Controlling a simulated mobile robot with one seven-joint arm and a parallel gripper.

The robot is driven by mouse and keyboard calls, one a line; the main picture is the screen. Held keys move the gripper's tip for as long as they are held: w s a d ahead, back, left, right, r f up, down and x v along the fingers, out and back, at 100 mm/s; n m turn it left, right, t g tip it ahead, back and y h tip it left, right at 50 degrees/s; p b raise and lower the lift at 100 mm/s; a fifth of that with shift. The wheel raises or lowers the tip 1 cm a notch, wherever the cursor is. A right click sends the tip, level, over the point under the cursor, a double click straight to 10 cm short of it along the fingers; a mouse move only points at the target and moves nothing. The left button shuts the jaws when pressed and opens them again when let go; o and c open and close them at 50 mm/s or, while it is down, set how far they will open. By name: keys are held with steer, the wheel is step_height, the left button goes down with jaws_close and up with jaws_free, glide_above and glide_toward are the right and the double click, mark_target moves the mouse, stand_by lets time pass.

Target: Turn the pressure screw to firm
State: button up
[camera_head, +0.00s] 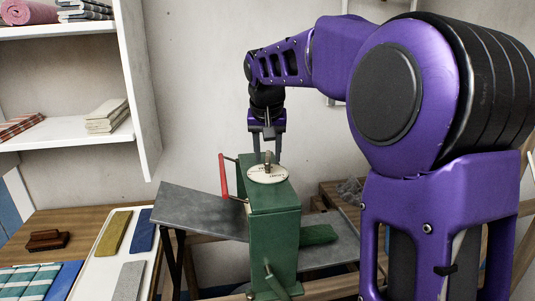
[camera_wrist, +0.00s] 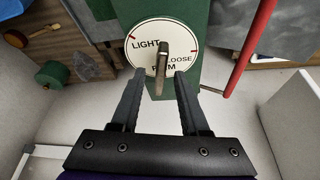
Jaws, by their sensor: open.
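The pressure screw is an upright metal bar handle (camera_wrist: 162,58) on a round white dial (camera_wrist: 133,55). The dial tops a green press (camera_head: 272,225). In the wrist view the dial reads LIGHT on the left and LOOSE on the right. A third word near the fingers is partly covered, with its end showing. The handle (camera_head: 267,158) and dial (camera_head: 268,176) also show in the head view. My gripper (camera_wrist: 159,75) is open, its dark fingers on either side of the handle's near end with gaps visible. It also shows over the press in the head view (camera_head: 267,155).
A red lever (camera_head: 224,177) stands on the press's left side. A grey plate (camera_head: 195,210) extends left of the press. A white tray (camera_head: 95,287) with coloured blocks lies on the wooden table. White shelves (camera_head: 65,130) stand at the back left.

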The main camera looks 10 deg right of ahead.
jaws_close()
stand_by(0.3)
steer(key=shift+r+n+y+p, duration=0.15)
steer(key=shift+n+y+p, duration=0.25)
steer(key=shift+n+p, duration=0.4)
steer(key=shift+n, duration=0.7)
jaws_free()
